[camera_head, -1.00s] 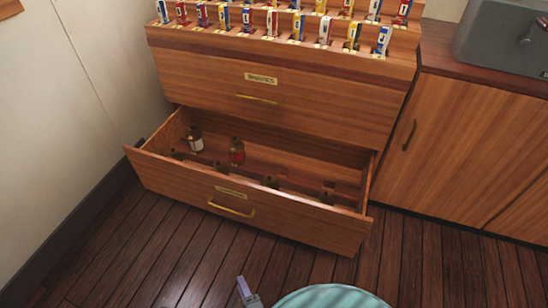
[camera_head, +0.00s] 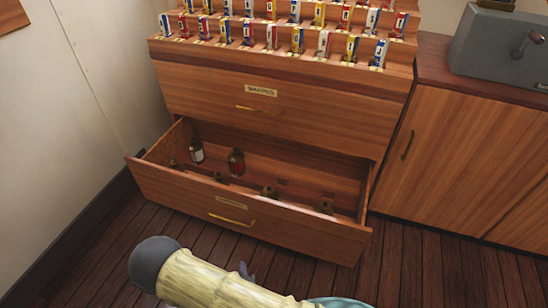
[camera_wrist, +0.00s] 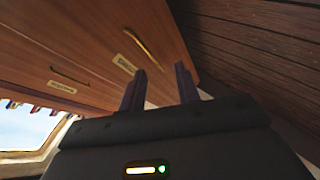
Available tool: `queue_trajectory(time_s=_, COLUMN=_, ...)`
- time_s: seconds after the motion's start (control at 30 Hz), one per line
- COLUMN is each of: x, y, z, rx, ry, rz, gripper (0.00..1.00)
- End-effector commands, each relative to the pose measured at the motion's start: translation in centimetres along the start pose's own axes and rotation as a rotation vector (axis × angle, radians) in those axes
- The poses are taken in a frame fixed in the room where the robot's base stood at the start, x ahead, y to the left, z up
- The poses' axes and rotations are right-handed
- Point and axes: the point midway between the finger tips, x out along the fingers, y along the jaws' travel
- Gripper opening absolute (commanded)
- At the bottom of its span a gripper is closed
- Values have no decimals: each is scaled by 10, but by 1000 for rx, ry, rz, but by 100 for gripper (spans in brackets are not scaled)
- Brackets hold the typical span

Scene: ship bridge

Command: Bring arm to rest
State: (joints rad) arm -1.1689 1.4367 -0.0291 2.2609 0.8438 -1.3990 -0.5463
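My gripper (camera_wrist: 160,90) shows in the wrist view with its two fingers apart and nothing between them. Beyond the fingers is the front of the wooden drawer with its brass handle (camera_wrist: 145,48). In the head view my arm (camera_head: 205,280) crosses the bottom, in front of the drawer. The gripper's fingers are not clear in that view. The lower drawer (camera_head: 245,218) is pulled open and holds several small bottles, among them a white-labelled one (camera_head: 196,151) and a red one (camera_head: 236,161).
The upper drawer (camera_head: 300,118) is closed. Above it, racks (camera_head: 290,48) hold rows of coloured packets. A wooden cabinet (camera_head: 465,150) with a grey box (camera_head: 500,45) on top stands at the right. Dark floorboards (camera_head: 420,260) are clear at the lower right; a pale wall (camera_head: 80,100) is at the left.

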Motion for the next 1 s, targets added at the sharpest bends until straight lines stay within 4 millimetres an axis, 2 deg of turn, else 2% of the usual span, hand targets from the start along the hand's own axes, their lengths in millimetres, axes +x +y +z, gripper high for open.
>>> queue_trajectory(time_s=0.03, x=5, y=14, z=-7, rx=68, ry=-40, rz=-20, gripper=32)
queue_trajectory(time_s=0.23, x=17, y=57, z=-20, rx=291, ry=-178, rz=-122, gripper=32)
queue_trajectory(time_s=0.5, x=17, y=130, z=-25, rx=557, ry=-330, rz=-237, gripper=32)
queue_trajectory(time_s=0.77, x=-6, y=204, z=-20, rx=755, ry=-442, rz=-329, gripper=32)
queue_trajectory(time_s=1.0, x=-48, y=272, z=-1, rx=894, ry=-541, rz=-381, gripper=32)
